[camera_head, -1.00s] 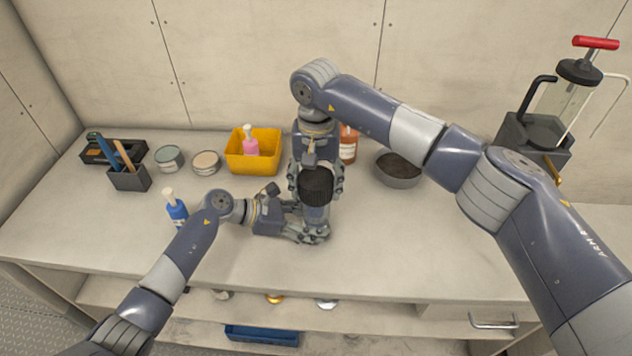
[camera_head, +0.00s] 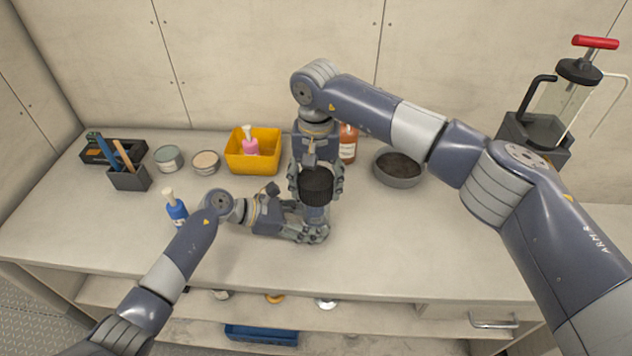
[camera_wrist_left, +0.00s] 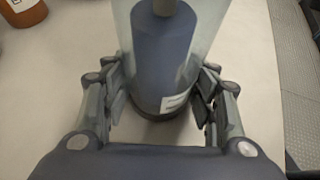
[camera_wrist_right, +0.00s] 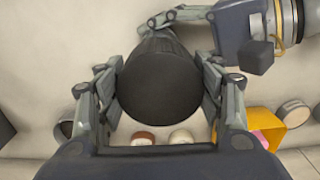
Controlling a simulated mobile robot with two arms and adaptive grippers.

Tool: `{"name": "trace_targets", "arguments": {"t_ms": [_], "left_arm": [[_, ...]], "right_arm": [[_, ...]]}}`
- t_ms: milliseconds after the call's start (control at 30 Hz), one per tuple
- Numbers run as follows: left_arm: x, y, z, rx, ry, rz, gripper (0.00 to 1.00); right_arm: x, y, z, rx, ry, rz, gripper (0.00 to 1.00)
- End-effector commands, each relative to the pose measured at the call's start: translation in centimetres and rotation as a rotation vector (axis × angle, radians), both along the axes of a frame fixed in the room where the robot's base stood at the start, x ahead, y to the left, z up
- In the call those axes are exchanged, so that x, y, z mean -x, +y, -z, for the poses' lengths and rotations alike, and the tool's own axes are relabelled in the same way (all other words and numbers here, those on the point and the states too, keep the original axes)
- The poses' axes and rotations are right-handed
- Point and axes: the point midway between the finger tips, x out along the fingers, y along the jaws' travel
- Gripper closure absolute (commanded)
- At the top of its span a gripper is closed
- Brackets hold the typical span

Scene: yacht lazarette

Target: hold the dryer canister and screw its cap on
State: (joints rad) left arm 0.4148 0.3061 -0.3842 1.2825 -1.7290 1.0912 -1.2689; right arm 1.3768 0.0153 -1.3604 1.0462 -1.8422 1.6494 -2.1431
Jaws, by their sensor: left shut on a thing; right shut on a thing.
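The dryer canister (camera_head: 315,216) stands upright on the bench, a clear body with a dark blue-grey filling, seen closely in the left wrist view (camera_wrist_left: 165,60). My left gripper (camera_head: 312,232) is shut around its lower part from the left. The black ribbed cap (camera_head: 317,187) sits at the top of the canister; its round top fills the middle of the right wrist view (camera_wrist_right: 160,85). My right gripper (camera_head: 316,182) reaches down from above and is shut on the cap's sides. The joint between cap and canister is hidden, so I cannot tell how far it is threaded.
A yellow bin (camera_head: 252,153) with a pink bottle, an orange-brown bottle (camera_head: 347,145) and a grey bowl (camera_head: 398,168) stand behind. A blue bottle (camera_head: 176,208) stands near my left arm. The bench front (camera_head: 420,265) is clear.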

Motion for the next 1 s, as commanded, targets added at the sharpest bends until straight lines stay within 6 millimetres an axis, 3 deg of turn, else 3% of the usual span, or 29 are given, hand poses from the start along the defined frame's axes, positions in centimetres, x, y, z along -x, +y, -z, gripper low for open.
{"name": "trace_targets", "arguments": {"t_ms": [1000], "left_arm": [[0.1, 0.0, 0.2, -0.003, 0.003, 0.002, 0.65]], "right_arm": [[0.0, 0.0, 1.0, 0.000, 0.000, 0.000, 0.58]]}}
